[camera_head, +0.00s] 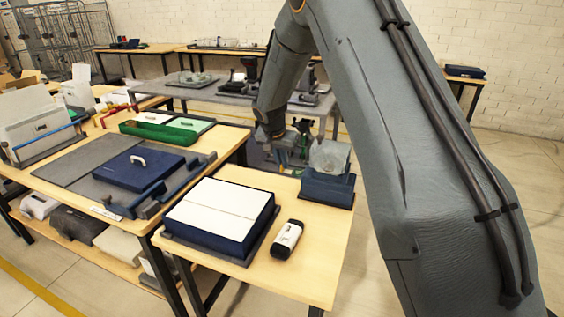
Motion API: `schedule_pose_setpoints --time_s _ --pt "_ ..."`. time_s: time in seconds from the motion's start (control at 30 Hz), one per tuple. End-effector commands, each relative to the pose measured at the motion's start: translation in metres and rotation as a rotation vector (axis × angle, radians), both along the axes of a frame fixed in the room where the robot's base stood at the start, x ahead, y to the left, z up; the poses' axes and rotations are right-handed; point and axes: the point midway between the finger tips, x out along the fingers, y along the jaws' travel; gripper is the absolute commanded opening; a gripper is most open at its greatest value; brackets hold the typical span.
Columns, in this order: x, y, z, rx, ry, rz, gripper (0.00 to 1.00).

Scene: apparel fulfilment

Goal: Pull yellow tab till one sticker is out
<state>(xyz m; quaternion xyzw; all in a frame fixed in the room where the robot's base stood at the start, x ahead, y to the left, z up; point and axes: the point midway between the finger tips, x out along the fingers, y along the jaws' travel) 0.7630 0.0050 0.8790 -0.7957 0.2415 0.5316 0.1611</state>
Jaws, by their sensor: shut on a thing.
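My arm reaches down from the upper right, and my gripper (288,152) is small and partly hidden at its far end. It is just left of and behind a clear, rounded unit (329,157) on a dark blue block (327,187), which looks like the sticker dispenser. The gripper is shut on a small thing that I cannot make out. The yellow tab and any sticker are too small or hidden to tell apart. Green bits show around the gripper.
On the near wooden table (300,278) are a blue box with a white top (220,212) and a white-and-black handheld device (287,239). A blue case (139,168) and a green tray (158,131) are on the left table. Bare tabletop lies right of the device.

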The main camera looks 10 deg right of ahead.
Motion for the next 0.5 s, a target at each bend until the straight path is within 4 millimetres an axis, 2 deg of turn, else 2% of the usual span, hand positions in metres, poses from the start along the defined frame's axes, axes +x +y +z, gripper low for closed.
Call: schedule_pose_setpoints --time_s 0.5 --pt "0.0059 0.0079 -0.0010 0.001 -0.002 -0.001 0.00"
